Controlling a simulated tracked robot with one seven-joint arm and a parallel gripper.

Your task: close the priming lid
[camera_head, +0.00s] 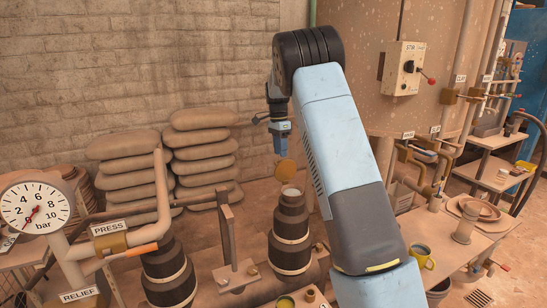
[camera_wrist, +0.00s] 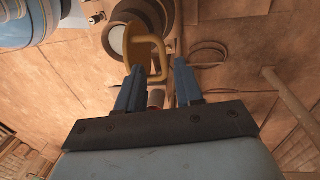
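The priming lid is a small yellow-tan round flap (camera_head: 286,170) that stands raised above the pale round opening (camera_head: 291,191) of a black banded cylinder (camera_head: 290,235). My gripper (camera_head: 280,150) points down just above the lid in the head view. Its two blue fingers (camera_wrist: 160,72) are apart in the wrist view, with the lid's near edge at or between their tips. I cannot tell whether they touch it.
A second black banded cylinder (camera_head: 169,275) and an upright metal bar (camera_head: 228,235) stand to the left. A pressure gauge (camera_head: 36,205) is at the far left. Stacked sacks (camera_head: 203,155) lie behind. A yellow mug (camera_head: 421,256) stands on the bench at right.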

